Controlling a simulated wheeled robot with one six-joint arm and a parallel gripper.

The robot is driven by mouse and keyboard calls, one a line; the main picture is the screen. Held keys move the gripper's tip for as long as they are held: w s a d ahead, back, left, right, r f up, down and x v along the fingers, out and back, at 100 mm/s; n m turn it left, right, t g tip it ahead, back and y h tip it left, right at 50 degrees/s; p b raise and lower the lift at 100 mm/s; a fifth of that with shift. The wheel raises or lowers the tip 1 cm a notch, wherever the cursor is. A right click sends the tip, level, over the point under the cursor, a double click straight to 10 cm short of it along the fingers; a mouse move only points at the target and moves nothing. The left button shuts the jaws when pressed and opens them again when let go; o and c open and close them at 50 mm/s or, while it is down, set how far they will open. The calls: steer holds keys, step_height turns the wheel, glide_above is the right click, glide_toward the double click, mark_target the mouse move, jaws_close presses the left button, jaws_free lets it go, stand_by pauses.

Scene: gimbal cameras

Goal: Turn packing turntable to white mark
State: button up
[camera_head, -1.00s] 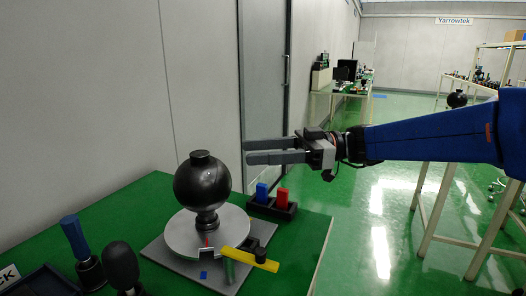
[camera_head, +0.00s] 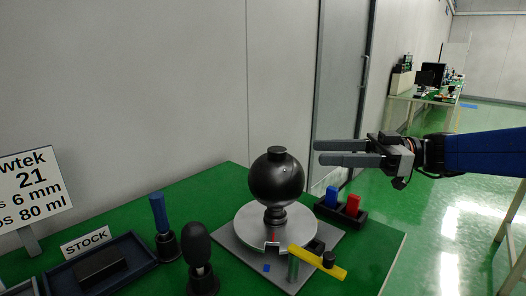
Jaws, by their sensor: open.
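The packing turntable (camera_head: 247,229) is a light grey disc on a grey square base plate (camera_head: 233,246) on the green table. A black ball-shaped object (camera_head: 277,178) stands upright on the disc. A blue square (camera_head: 266,268) lies on the base plate. A yellow bar (camera_head: 317,262) with a black knob lies at the front right, over a green post. I cannot make out a white mark. My gripper (camera_head: 332,153) is open and empty, above the table, right of the ball and apart from it.
A black holder (camera_head: 338,211) with a blue and a red block stands behind right of the turntable. Blue-handled (camera_head: 160,213) and black-headed (camera_head: 197,243) tools stand at left. A dark tray (camera_head: 75,289) and signs are further left. The wall is close behind.

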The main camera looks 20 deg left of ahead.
mark_target(257, 164)
steer(key=x, duration=1.5)
steer(key=shift+s+a, duration=0.1)
steer(key=shift+a, duration=0.2)
steer(key=shift+c, duration=0.3)
jaws_close()
